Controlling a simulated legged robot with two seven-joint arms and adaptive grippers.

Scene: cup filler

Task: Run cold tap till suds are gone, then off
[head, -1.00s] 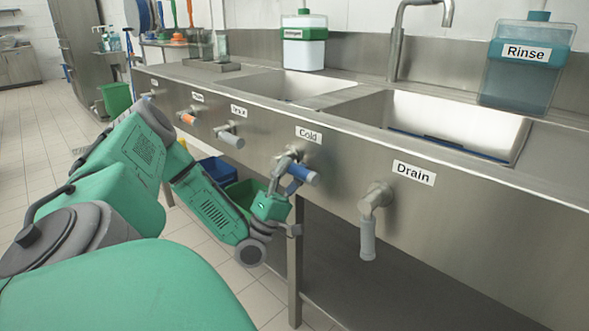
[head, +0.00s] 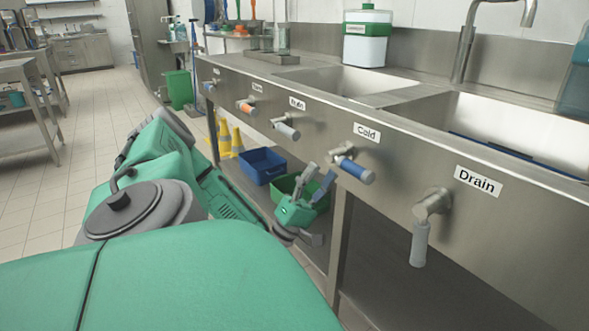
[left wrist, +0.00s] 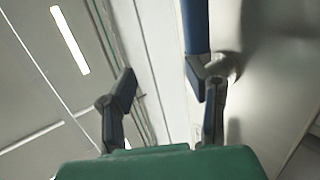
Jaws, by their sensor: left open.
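The blue-handled tap (head: 355,170) sticks out of the steel sink front under the "Cold" label (head: 367,133), its handle slanting down to the right. My left gripper (head: 318,182) is open and empty, a little left of and below the handle, apart from it. In the left wrist view, the two fingers (left wrist: 165,95) are spread and a blue handle (left wrist: 195,25) shows above the right finger. The spout (head: 468,45) rises behind the right basin (head: 520,125); no water stream shows. The basin floor is mostly hidden, so I cannot tell about suds. My right gripper is out of view.
The drain handle (head: 419,243) hangs down to the right of the cold tap. More taps (head: 286,130) line the front to the left. A blue crate (head: 262,165) and a green crate (head: 285,187) sit low behind my gripper. Yellow cones (head: 230,137) stand further back.

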